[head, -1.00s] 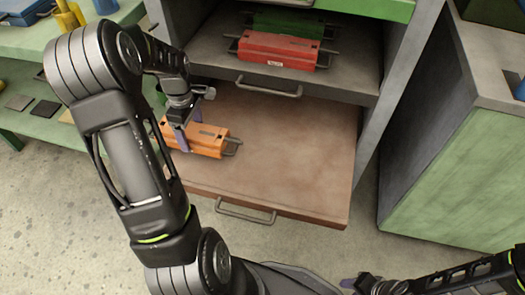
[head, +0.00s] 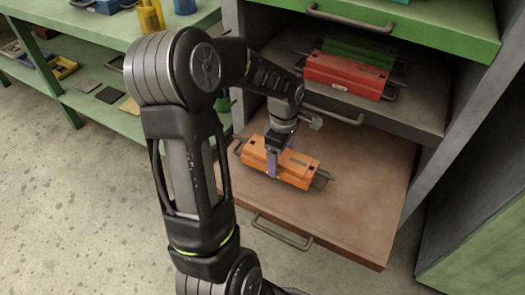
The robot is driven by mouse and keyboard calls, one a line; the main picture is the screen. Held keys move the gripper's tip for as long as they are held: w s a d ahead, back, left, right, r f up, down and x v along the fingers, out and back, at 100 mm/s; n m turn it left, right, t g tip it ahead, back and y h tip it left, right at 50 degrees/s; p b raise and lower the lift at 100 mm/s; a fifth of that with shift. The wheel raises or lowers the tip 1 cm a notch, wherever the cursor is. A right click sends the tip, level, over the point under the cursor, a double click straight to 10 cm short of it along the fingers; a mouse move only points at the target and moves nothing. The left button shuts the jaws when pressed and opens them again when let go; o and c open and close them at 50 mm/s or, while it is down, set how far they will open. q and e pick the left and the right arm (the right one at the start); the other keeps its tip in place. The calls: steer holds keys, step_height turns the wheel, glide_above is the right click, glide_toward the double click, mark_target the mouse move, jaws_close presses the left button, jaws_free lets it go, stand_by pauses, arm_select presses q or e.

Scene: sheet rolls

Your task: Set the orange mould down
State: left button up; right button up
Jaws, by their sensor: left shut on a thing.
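The orange mould (head: 297,168) is a block with metal bar handles at its ends. It is at the brown pulled-out sheet (head: 350,215), over its left half. I cannot tell whether its underside touches the sheet. My left gripper (head: 272,160) comes down from above and is shut on the mould, with purplish fingers across its middle. My left arm covers part of the view left of the mould. My right gripper is not in view.
A red mould (head: 345,75) and a green mould (head: 358,49) lie on the grey shelf (head: 420,115) above. The brown sheet is bare to the right of the orange mould. A green bench (head: 70,40) with yellow cylinders stands at the left.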

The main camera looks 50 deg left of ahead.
mark_target(300, 162)
arm_select(q)
steer(key=shift+w+d+r, duration=0.1)
steer(key=shift+w+d, duration=0.15)
steer(key=shift+d, duration=0.4)
steer(key=shift+w+d+r, duration=0.1)
steer(key=shift+w+d, duration=0.2)
steer(key=shift+d, duration=0.3)
steer(key=shift+w+d, duration=0.25)
steer(key=shift+d, duration=0.4)
steer(key=shift+d+b, duration=0.1)
steer(key=shift+b, duration=0.2)
steer(key=shift+w+d+f, duration=0.1)
steer(key=shift+w+d, duration=0.15)
steer(key=shift+d, duration=0.35)
steer(key=shift+f+b, duration=1)
steer(key=shift+f, duration=0.7)
steer(key=o, duration=2)
steer(key=shift+s+f, duration=0.15)
steer(key=shift+f, duration=0.05)
steer(key=shift+o, duration=0.2)
steer(key=shift+r, duration=0.1)
step_height(300, 162, up, 8)
steer(key=p, duration=0.3)
steer(key=shift+f, duration=0.2)
